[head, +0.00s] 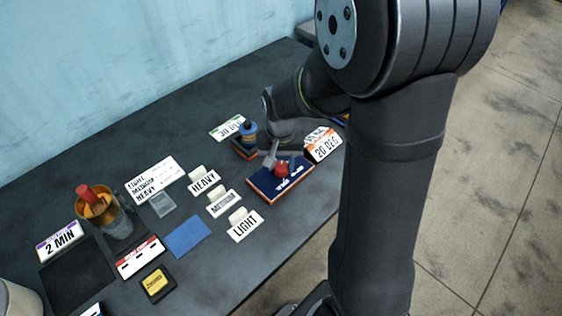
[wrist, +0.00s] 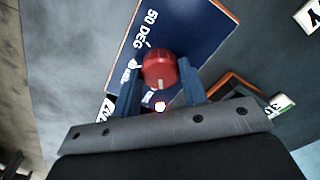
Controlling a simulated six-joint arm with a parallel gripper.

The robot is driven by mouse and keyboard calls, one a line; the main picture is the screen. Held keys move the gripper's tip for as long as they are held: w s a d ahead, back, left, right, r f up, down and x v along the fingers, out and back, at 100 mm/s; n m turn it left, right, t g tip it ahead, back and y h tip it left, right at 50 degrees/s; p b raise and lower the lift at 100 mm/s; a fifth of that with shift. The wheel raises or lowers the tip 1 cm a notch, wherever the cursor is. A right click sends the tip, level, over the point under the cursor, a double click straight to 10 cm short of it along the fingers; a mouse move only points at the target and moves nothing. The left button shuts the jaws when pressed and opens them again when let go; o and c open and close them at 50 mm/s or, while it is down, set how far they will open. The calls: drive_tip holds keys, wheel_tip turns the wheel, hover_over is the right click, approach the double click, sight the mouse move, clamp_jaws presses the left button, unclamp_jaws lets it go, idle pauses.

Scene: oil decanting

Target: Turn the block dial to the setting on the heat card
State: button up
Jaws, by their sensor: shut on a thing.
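The block dial is a red knob (wrist: 158,66) on a dark blue block with an orange edge (head: 265,186). The knob also shows in the head view (head: 281,170). My gripper (wrist: 160,82) is shut on the knob, one blue finger on each side. A white mark on the knob points toward the gripper body in the wrist view. The block face (wrist: 190,30) reads "50 DEG" near the knob; other lettering is partly hidden by a finger. A card with an orange edge, apparently reading "20 DEG" (head: 323,148), stands behind the block in the head view.
A green-edged card (head: 228,127) and a blue-topped item (head: 248,130) stand behind the gripper. HEAVY (head: 204,182), a middle card (head: 223,204) and LIGHT (head: 244,226) stand left of the block. A cup with a red-topped item (head: 103,208) is farther left.

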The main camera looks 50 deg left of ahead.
sight(281, 166)
drive_tip(key=shift+m, duration=1.2)
drive_tip(key=o, duration=1)
wheel_tip(281, 166, up, 17)
drive_tip(key=shift+r, duration=0.2)
